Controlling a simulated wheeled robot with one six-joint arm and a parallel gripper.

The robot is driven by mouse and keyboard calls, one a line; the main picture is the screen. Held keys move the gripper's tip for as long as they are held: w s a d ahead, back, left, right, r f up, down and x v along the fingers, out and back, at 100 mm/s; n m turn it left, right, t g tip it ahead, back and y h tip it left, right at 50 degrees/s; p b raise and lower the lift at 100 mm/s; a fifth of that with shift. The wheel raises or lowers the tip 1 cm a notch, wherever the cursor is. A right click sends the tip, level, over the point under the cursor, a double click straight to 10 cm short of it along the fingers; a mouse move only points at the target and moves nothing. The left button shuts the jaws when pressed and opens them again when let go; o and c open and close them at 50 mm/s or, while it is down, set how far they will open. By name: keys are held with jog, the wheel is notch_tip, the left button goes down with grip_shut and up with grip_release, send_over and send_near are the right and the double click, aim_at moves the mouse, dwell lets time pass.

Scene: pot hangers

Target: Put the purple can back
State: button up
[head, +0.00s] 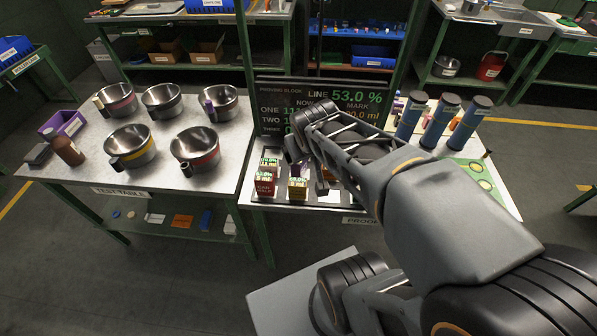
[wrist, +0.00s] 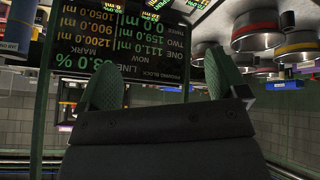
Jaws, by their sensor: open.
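My gripper (wrist: 165,78) shows in the wrist view with its two green-padded fingers apart and nothing visible between them. In the head view my arm reaches over the right-hand table and hides part of it. A purple patch (head: 299,168) shows beside my arm there, among small cans; it looks like the purple can, but most of it is hidden. A red can (head: 265,184) and a yellow can (head: 297,189) stand in front of it on a dark tray. I cannot tell the purple can's exact seat.
A reading board (head: 277,107) stands behind the cans, close to my arm. Several blue-grey cylinders (head: 440,121) stand to the right. The left table (head: 187,120) holds several steel pots, a purple bin (head: 64,124) and a brown bottle (head: 67,147).

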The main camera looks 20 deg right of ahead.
jog(key=s+a+g+y, duration=0.1)
jog(key=s+a+y, duration=0.1)
jog(key=s+a, duration=0.3)
jog(key=shift+s+r+g, duration=0.15)
jog(key=shift+s+g, duration=0.15)
jog(key=shift+s, duration=0.3)
